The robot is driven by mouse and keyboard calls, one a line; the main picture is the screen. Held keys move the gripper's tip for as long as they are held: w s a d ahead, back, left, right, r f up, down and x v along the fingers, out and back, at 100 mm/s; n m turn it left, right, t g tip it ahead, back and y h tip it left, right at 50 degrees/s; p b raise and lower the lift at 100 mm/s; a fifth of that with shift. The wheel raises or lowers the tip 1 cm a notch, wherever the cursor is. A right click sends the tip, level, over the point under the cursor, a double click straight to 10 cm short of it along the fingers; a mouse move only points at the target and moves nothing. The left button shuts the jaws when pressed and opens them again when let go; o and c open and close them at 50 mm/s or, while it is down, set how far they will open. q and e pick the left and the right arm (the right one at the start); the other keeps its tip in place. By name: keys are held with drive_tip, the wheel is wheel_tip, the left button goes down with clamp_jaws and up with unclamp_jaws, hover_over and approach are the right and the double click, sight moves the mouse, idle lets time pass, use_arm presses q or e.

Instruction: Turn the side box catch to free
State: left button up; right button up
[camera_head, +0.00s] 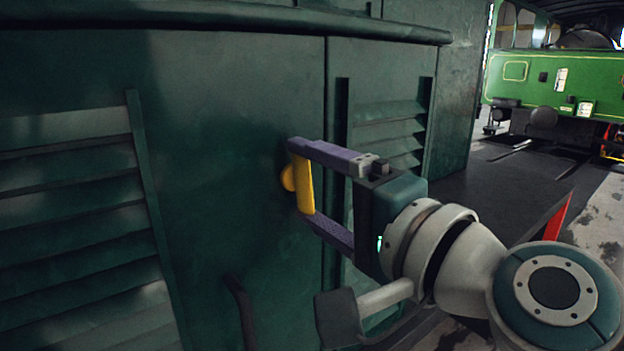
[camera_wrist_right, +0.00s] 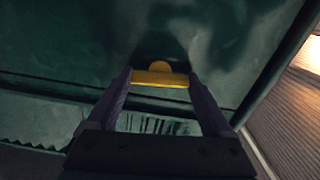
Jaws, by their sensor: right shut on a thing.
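The side box catch is a yellow handle (camera_head: 304,184) with a rounded yellow boss behind it, set on the dark green side panel (camera_head: 230,120). In the head view the handle's bar stands close to upright. My right gripper (camera_head: 304,180) reaches in from the right, its two purple fingers at the top and bottom ends of the bar, shut on it. In the right wrist view the yellow handle (camera_wrist_right: 161,78) spans between the fingertips, with the boss showing just beyond it. My left gripper is in neither view.
Louvred vents (camera_head: 70,200) lie left of the catch, and another louvred vent (camera_head: 390,125) lies right of it behind my gripper. A dark rail (camera_head: 240,18) runs along the top. A dark curved handle (camera_head: 240,310) is below.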

drive_tip(key=shift+m, duration=0.7)
drive_tip(key=o, duration=1.1)
drive_tip(key=shift+o, duration=0.2)
drive_tip(key=v, duration=1)
drive_tip(key=shift+b, duration=0.45)
